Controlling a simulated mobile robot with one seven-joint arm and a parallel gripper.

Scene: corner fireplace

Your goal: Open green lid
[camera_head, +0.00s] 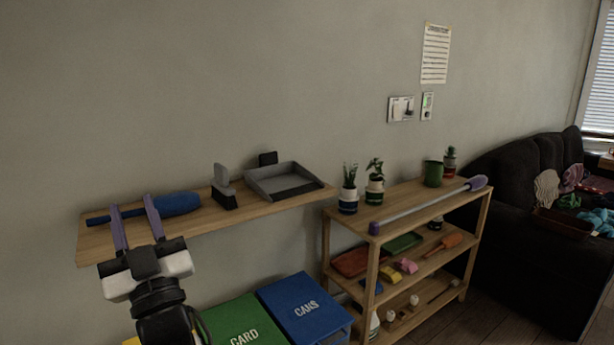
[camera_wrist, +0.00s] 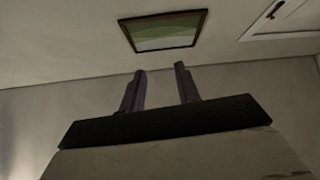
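The green lid (camera_head: 238,322), marked "CARD", is at the bottom of the head view and looks shut. Its left part is hidden behind my arm and its front is cut off by the frame edge. My gripper (camera_head: 132,203) is above and to the left of it, in front of the wall shelf, with two purple fingers apart and pointing up.
A blue lid (camera_head: 304,306) marked "CANS" adjoins on the right, and a bit of yellow lid (camera_head: 131,341) on the left. A wooden rack (camera_head: 326,247) stands right; a dark sofa (camera_head: 510,262) is beyond.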

